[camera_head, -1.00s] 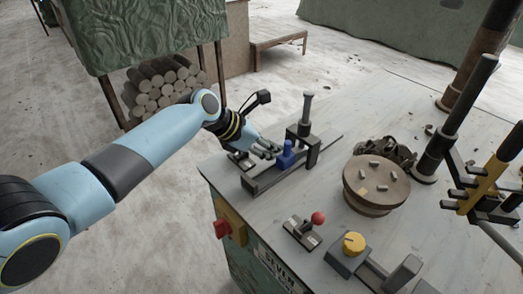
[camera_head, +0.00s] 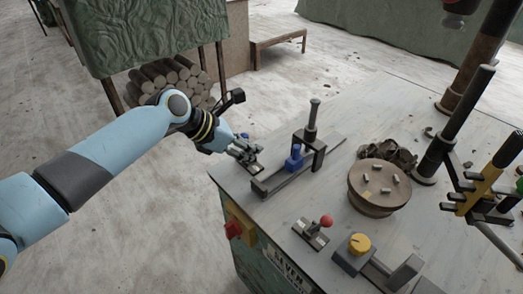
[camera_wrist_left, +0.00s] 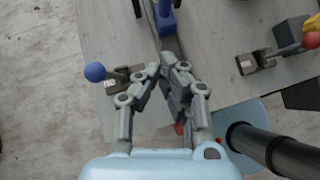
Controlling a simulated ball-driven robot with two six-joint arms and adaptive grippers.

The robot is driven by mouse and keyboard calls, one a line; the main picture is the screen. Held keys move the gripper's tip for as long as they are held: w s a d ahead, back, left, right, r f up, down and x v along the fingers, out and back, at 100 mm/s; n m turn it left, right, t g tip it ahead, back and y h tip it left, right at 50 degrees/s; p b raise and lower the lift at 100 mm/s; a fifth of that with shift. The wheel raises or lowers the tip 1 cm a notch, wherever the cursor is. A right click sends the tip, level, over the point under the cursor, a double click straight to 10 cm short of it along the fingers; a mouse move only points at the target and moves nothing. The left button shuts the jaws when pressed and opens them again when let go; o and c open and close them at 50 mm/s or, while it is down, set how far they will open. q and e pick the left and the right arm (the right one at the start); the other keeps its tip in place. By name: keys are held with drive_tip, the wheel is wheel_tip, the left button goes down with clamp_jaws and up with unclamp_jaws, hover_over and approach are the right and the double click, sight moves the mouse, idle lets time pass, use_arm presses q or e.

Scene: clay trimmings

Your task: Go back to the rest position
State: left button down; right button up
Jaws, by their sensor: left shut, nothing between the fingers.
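My left gripper (camera_head: 246,152) comes in from the left at the near-left edge of the bench, its fingers together and empty. In the left wrist view its fingers (camera_wrist_left: 163,68) point up the picture toward a blue clamp block (camera_wrist_left: 166,20), with a gap between. In the head view that blue block (camera_head: 294,157) sits on a dark rail under a black post. A lever with a blue ball (camera_head: 244,136) is partly hidden behind the gripper; its ball (camera_wrist_left: 95,72) shows left of the fingers in the wrist view. My right gripper is not in view.
A round turntable (camera_head: 366,204) with clay bits stands mid-bench. A red-ball lever (camera_head: 326,221) and a yellow knob (camera_head: 358,243) are at the front. A red switch (camera_head: 233,229) is on the bench side. Floor left of the bench is open, near a rack of logs (camera_head: 165,82).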

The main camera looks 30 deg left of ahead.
use_arm(q)
drive_tip(key=s+r+m+g+y, duration=0.2)
drive_tip(key=s+r+m+y, duration=0.15)
drive_tip(key=s+m, duration=1.05)
drive_tip(key=s+r+m+g+y, duration=0.1)
drive_tip(key=s+r+m+y, duration=0.3)
drive_tip(key=s+m, duration=1)
drive_tip(key=s+a+f+m+g+b, duration=0.2)
drive_tip(key=f+b, duration=0.6)
drive_tip(key=f, duration=2.7)
drive_tip(key=s+a+f+n+g+h+b, duration=0.1)
drive_tip(key=s+f+b, duration=0.4)
drive_tip(key=s+f, duration=1.2)
wheel_tip(320, 180, down, 3)
drive_tip(key=shift+a+r, duration=0.1)
drive_tip(key=shift+a, duration=0.45)
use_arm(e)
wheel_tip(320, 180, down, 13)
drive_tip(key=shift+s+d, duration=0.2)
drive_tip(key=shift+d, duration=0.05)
